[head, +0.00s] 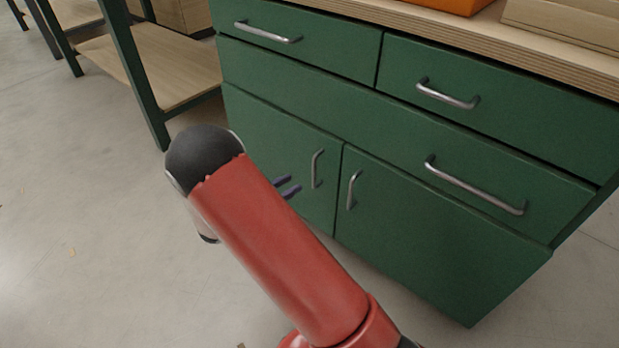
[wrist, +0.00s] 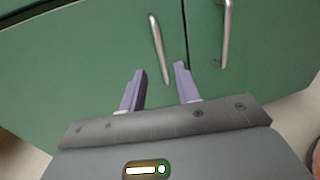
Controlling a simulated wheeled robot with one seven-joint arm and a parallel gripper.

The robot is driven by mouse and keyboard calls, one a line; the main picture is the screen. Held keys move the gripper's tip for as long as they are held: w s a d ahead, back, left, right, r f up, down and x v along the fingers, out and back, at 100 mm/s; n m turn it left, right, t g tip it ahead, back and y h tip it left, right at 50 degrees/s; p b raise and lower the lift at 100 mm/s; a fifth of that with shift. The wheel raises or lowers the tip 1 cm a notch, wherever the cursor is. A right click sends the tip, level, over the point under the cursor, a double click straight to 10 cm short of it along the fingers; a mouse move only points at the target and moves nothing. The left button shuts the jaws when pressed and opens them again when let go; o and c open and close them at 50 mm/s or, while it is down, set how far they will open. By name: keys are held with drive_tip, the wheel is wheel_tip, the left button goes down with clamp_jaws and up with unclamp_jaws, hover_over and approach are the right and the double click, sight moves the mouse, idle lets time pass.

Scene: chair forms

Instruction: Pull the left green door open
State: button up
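The left green door (head: 262,140) is closed, flush with the cabinet front, and partly hidden behind my red arm in the head view. Its metal handle (head: 317,169) stands upright near the door's right edge. In the wrist view the left door (wrist: 90,60) fills the left side, and its handle (wrist: 158,50) lies just ahead of the fingertips. My gripper (wrist: 157,72) is open, with two purple fingers apart and nothing between them. In the head view the fingers of my gripper (head: 290,186) point at the handle, a little to its left and apart from it.
The right green door (head: 420,225) with its handle (head: 352,190) is closed beside it. Closed drawers with metal handles sit above. A wooden-shelved rack (head: 165,65) with green legs stands at the left. Grey floor (head: 80,220) is open in front of the cabinet.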

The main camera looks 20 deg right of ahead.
drive_tip(key=x, duration=0.7)
drive_tip(key=shift+d+b, duration=0.25)
drive_tip(key=shift+b, duration=0.1)
clamp_jaws()
